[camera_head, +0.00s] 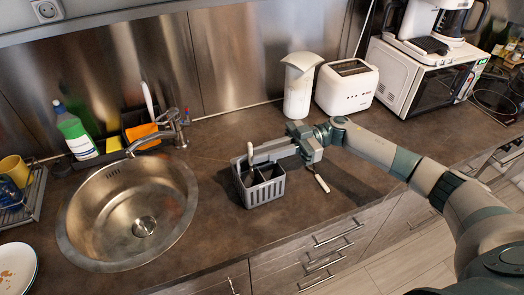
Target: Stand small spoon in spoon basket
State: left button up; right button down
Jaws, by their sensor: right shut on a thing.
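The grey spoon basket (266,193) stands on the counter to the right of the sink. My right gripper (256,157) reaches in from the right, just above the basket's back part. It is shut on a light-handled utensil, which I take to be the small spoon (250,151). The spoon is roughly upright over the left side of the basket. Its lower end is hard to make out against the basket, so I cannot tell how deep it sits. My left gripper is not in view.
Another light-handled utensil (321,182) lies on the counter right of the basket. A round sink (85,215) with a faucet (155,138) is at the left. A white canister (299,88), toaster (347,87) and microwave (415,80) stand behind. Counter in front of the basket is clear.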

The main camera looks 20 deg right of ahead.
jog(key=shift+f+b, duration=0.85)
jog(key=shift+f, duration=0.8)
jog(key=c, duration=1.7)
grip_release()
